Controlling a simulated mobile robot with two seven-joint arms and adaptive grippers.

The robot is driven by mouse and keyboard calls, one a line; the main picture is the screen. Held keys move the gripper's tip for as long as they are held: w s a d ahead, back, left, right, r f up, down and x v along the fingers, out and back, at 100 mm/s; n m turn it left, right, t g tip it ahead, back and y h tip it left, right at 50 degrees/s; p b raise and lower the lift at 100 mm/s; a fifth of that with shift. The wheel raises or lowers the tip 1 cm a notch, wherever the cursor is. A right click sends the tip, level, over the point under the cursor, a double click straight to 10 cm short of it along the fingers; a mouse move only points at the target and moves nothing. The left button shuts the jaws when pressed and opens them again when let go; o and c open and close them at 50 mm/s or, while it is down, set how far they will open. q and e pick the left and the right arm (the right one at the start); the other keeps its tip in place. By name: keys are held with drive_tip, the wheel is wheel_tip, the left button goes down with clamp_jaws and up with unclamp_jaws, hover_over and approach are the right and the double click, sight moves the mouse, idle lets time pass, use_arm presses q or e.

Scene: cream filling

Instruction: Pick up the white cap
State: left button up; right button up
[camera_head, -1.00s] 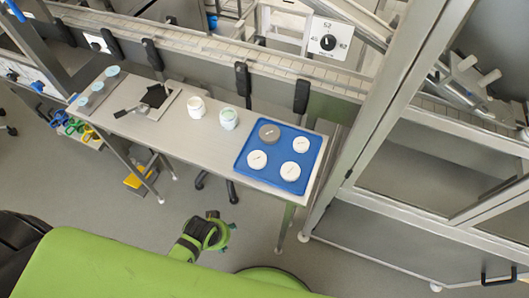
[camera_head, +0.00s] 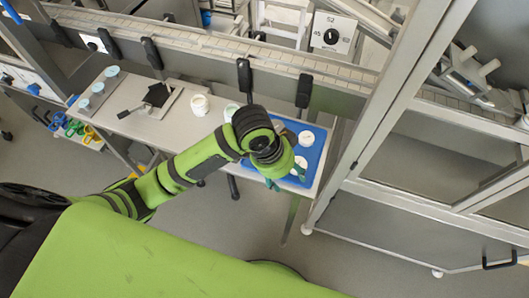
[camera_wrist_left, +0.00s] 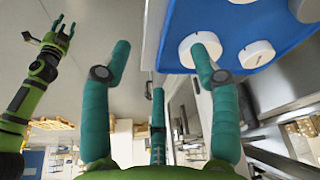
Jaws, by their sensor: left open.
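Round white caps lie on a blue tray at the table's right end. In the head view one white cap (camera_head: 306,138) shows clear at the back right. Another white cap (camera_head: 300,164) is partly covered by my left gripper (camera_head: 286,180), which is at the tray's front edge. In the left wrist view my left gripper's teal fingers (camera_wrist_left: 162,65) are spread and empty. One fingertip overlaps a white cap (camera_wrist_left: 198,48); contact cannot be told. A second white cap (camera_wrist_left: 257,53) lies beside it. My right gripper (camera_wrist_left: 50,38) hangs away from the table, fingers apart.
The blue tray (camera_head: 321,144) is partly hidden by my left arm. A white jar (camera_head: 200,105) and a partly hidden second jar (camera_head: 231,111) stand left of it. A dark item on a plate (camera_head: 158,95) lies further left. A metal frame post (camera_head: 390,110) rises right of the table.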

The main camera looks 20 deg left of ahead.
use_arm(q)
drive_tip(key=w+a+r+y, duration=0.1)
drive_tip(key=w+a, duration=0.1)
drive_tip(key=w+a+r+m+g+y, duration=0.1)
drive_tip(key=w+a, duration=0.1)
drive_tip(key=w+a+r+m+y, duration=0.1)
drive_tip(key=a, duration=0.2)
drive_tip(key=shift+w+r, duration=0.3)
drive_tip(key=shift+w, duration=0.1)
drive_tip(key=shift+w+a+r+g, duration=0.1)
drive_tip(key=shift+a+g, duration=0.1)
drive_tip(key=shift+g, duration=0.1)
drive_tip(key=shift+a+f, duration=0.1)
drive_tip(key=shift+f, duration=0.1)
wheel_tip(320, 180, down, 6)
drive_tip(key=shift+r+p, duration=0.25)
drive_tip(key=shift+p, duration=0.85)
drive_tip(key=shift+f, duration=0.5)
drive_tip(key=c, duration=0.5)
use_arm(e)
wheel_tip(320, 180, up, 2)
drive_tip(key=shift+s+a+r, duration=0.1)
drive_tip(key=shift+a+r, duration=0.05)
